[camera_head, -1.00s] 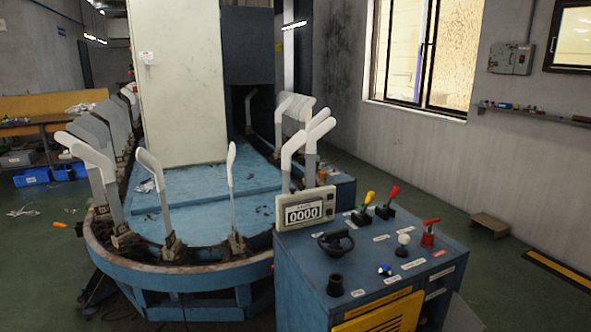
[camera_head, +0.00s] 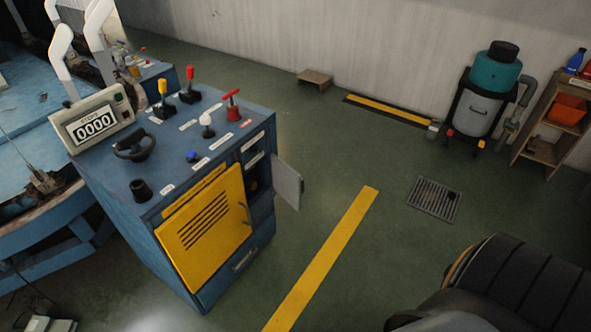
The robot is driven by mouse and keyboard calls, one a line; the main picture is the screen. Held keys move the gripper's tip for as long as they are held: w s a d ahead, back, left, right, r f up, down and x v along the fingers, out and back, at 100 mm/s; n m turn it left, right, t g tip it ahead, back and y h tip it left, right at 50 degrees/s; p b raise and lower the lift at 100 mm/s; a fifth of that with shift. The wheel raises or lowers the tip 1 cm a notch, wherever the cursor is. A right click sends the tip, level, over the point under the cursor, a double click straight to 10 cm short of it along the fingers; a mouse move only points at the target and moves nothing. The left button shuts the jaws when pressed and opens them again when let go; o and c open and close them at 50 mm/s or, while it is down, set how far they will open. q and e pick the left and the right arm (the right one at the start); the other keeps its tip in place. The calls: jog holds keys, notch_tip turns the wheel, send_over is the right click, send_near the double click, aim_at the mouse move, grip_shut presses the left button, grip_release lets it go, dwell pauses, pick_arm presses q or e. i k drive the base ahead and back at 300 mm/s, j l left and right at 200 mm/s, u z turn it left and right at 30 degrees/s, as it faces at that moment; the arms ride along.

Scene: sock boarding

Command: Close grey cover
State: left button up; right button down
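The grey cover (camera_head: 288,182) is a small hinged door on the right part of the blue control cabinet (camera_head: 232,271). It stands open, swung outward to the right. Beside it is a dark opening in the cabinet, whose inside is hard to make out. A yellow louvred door (camera_head: 206,228) on the cabinet front, left of the opening, looks shut. Neither of my grippers is in view.
The cabinet top carries a counter display (camera_head: 96,122), levers and knobs. The boarding machine (camera_head: 30,215) stands at the left. Green floor with a yellow stripe (camera_head: 325,255) is clear right of the cabinet. A vacuum cleaner (camera_head: 480,100) and wooden shelf (camera_head: 545,150) stand at the back right.

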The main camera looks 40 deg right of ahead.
aim_at(286, 182)
jog(key=l+u, duration=0.1)
jog(key=l, duration=0.55)
jog(key=l+u, duration=0.1)
jog(key=l, duration=0.55)
jog(key=l+u, duration=0.15)
jog(key=l, duration=0.5)
jog(key=k+l+u, duration=0.1)
jog(key=l, duration=0.55)
jog(key=k+l+u, duration=0.1)
jog(key=l, duration=0.55)
jog(key=k, duration=0.05)
